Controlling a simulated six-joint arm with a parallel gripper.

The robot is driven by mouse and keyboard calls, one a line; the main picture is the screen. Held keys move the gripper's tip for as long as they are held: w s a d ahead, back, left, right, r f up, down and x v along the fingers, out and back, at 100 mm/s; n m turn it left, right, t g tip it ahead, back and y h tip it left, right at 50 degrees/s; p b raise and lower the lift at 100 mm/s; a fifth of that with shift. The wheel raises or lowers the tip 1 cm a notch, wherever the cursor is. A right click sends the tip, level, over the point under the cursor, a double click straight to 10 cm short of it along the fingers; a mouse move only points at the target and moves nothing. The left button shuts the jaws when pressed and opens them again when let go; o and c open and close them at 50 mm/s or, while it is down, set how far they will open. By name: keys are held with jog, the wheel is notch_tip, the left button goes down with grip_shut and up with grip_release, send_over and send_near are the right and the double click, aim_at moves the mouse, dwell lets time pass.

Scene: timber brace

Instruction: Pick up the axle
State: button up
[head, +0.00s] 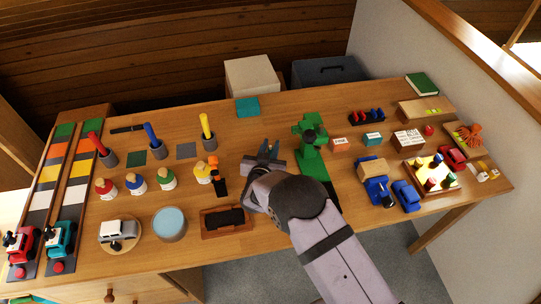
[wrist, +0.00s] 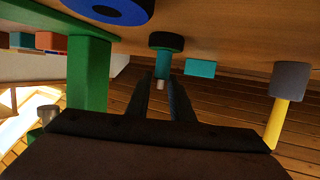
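My gripper (head: 264,155) reaches low over the middle of the table toward its back, level and pointing away from the head camera. In the wrist view its two dark fingers (wrist: 162,100) stand apart with a narrow gap. Beyond the gap is a small teal upright piece (wrist: 170,64) with a dark round base and a pale tip (wrist: 159,84). It may carry the axle, but I cannot tell for sure. The gripper looks empty. In the head view my gripper and arm hide what is close to the fingers.
A green stand (head: 311,160) rises close right of my gripper. A black and orange figure (head: 218,182) stands close left. Yellow (head: 207,128), blue (head: 154,138) and red (head: 98,146) sticks stand in grey cups. A teal block (head: 247,107) lies at the back edge.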

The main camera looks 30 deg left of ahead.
grip_shut()
jog(key=shift+r, duration=0.1)
jog(key=shift+r+b, duration=0.85)
jog(key=shift+r, duration=4.1)
